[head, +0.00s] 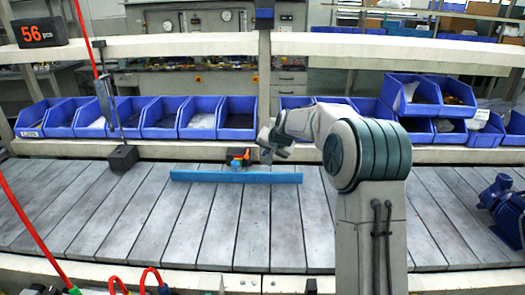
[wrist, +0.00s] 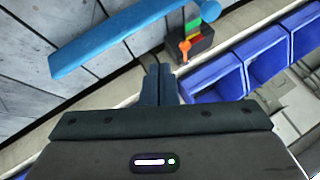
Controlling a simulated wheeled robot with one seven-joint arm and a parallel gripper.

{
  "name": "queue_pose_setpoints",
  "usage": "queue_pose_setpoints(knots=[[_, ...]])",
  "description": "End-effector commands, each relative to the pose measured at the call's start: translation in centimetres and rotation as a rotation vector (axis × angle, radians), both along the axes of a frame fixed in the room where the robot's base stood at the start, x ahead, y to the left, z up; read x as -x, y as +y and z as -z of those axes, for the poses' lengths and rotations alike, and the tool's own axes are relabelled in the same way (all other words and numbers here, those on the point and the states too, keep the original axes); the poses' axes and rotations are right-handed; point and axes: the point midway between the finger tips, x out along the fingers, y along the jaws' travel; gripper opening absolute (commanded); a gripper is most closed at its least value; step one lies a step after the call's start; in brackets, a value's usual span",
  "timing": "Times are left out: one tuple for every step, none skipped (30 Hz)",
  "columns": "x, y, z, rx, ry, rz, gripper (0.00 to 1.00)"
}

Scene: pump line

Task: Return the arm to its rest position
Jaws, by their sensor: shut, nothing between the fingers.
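My arm reaches forward over the slatted line in the head view, bent at the elbow. My gripper (head: 270,145) hangs near the back edge of the line, close to the row of blue bins. In the wrist view my gripper (wrist: 158,82) shows its two fingers together with nothing between them. A long blue bar (head: 236,177) lies ahead and to the left of the arm; it also shows in the wrist view (wrist: 120,42). A small dark block with an orange lever (head: 238,157) is just behind the bar, apart from my fingers.
Blue bins (head: 198,118) line the shelf behind the slatted surface (head: 230,225), with more stacked at right (head: 415,95). A blue pump (head: 503,203) sits at the far right. A red cable (head: 35,225) hangs at left. The slats left of my arm are mostly clear.

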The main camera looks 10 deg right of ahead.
Motion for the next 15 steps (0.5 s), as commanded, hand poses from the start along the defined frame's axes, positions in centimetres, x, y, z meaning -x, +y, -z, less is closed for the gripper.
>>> queue_pose_setpoints(knots=[[0.5, 0.0, -0.5, 0.006, 0.001, -0.005, 0.00], [0.9, 0.1, -0.7, 0.011, 0.005, -0.009, 0.00], [1.7, 0.1, -1.3, 0.023, 0.010, -0.017, 0.00], [2.4, 0.2, -1.7, 0.033, 0.016, -0.024, 0.00], [3.2, 0.2, -2.2, 0.046, 0.020, -0.033, 0.00], [4.6, 0.2, -2.9, 0.067, 0.030, -0.046, 0.00], [5.7, 0.1, -3.4, 0.084, 0.039, -0.056, 0.00], [7.0, 0.1, -3.9, 0.101, 0.048, -0.067, 0.00], [8.7, 0.0, -4.6, 0.123, 0.062, -0.081, 0.00], [10.0, -0.1, -5.0, 0.140, 0.072, -0.092, 0.00], [11.4, -0.2, -5.4, 0.157, 0.082, -0.101, 0.00], [13.1, -0.4, -5.8, 0.178, 0.098, -0.113, 0.00], [14.5, -0.5, -6.2, 0.194, 0.107, -0.122, 0.00], [15.8, -0.7, -6.5, 0.208, 0.119, -0.131, 0.00], [17.7, -0.9, -6.9, 0.227, 0.132, -0.142, 0.00]])
